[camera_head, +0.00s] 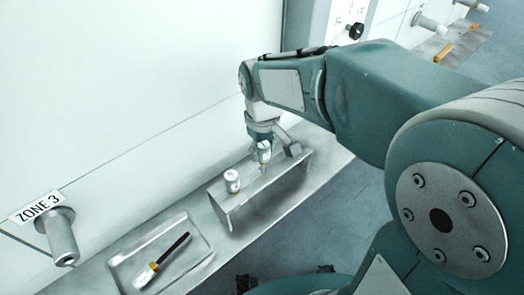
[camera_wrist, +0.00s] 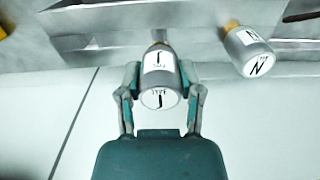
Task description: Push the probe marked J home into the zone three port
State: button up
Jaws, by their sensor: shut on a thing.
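The probe marked J (camera_wrist: 160,88) is a grey and white cylinder with "TYPE J" labels. In the wrist view it sits between the two fingers of my gripper (camera_wrist: 161,74), which is shut on it. In the head view my gripper (camera_head: 264,148) and this probe are at the metal rack (camera_head: 243,210), at its right part. I cannot tell whether the probe is still seated in the rack or just clear of it. The zone three port (camera_head: 62,242) is a grey tube sticking out of the white wall at the left, below the "ZONE 3" label (camera_head: 37,206). Its mouth is empty.
A probe marked N (camera_wrist: 248,52) stands in the rack, left of my gripper in the head view (camera_head: 232,181). A shallow tray (camera_head: 118,262) with a dark-stemmed probe (camera_head: 160,262) lies between rack and port. Other ports (camera_head: 430,24) are at upper right.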

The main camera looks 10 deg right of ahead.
jog(key=shift+r, duration=4.55)
